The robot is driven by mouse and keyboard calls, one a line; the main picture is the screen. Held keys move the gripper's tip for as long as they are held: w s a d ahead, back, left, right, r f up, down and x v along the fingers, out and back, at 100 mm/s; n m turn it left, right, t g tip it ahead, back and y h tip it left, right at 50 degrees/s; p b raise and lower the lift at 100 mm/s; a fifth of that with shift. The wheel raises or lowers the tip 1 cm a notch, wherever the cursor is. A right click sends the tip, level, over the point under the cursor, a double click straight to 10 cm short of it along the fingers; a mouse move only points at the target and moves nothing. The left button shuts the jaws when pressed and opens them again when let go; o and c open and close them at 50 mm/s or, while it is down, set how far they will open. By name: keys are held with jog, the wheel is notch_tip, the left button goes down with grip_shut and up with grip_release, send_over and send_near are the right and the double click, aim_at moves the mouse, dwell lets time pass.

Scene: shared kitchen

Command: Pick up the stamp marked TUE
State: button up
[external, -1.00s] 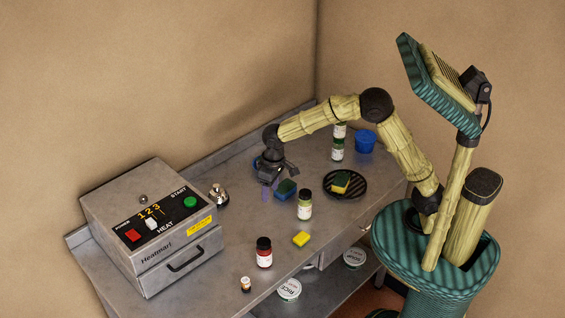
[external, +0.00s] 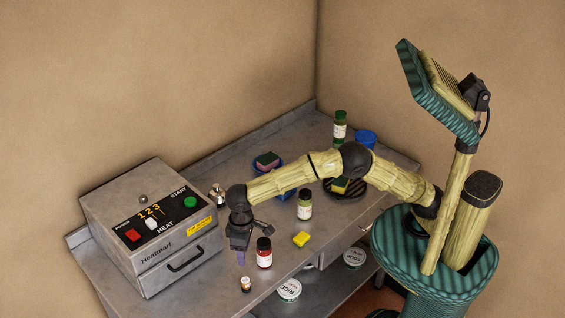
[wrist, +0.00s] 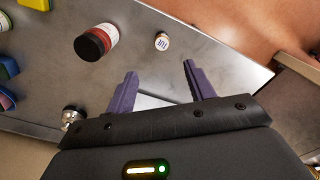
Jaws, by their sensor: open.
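The stamp marked TUE (wrist: 162,41) is a small cylinder with a white label and a brown body. It stands near the front edge of the steel counter, and it also shows in the external view (external: 245,284). My gripper (wrist: 158,74) is open and empty. In the external view my gripper (external: 241,258) points down above the counter, just behind the stamp and left of the red jar. In the wrist view the stamp lies beyond the fingertips, between their lines. It is apart from both fingers.
A red jar with a black lid (external: 264,253) stands close right of my gripper. The Heatmart box (external: 150,228) is at left. Bare counter surrounds the stamp.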

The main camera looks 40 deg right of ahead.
aim_at(245, 280)
notch_tip(245, 280, down, 11)
jog(key=shift+r+p, duration=0.1)
jog(key=shift+p, duration=0.9)
jog(key=shift+a+f+p, duration=0.15)
jog(key=shift+f+p, duration=0.45)
jog(key=shift+f, duration=0.7)
jog(key=shift+a+f+p, duration=0.15)
jog(key=shift+f+p, duration=0.4)
jog(key=shift+f, duration=0.75)
jog(key=c, duration=1.1)
jog(key=shift+w+r, duration=0.1)
jog(key=shift+r, duration=0.05)
notch_tip(245, 280, up, 10)
jog(key=b, duration=0.2)
jog(key=shift+b, duration=0.35)
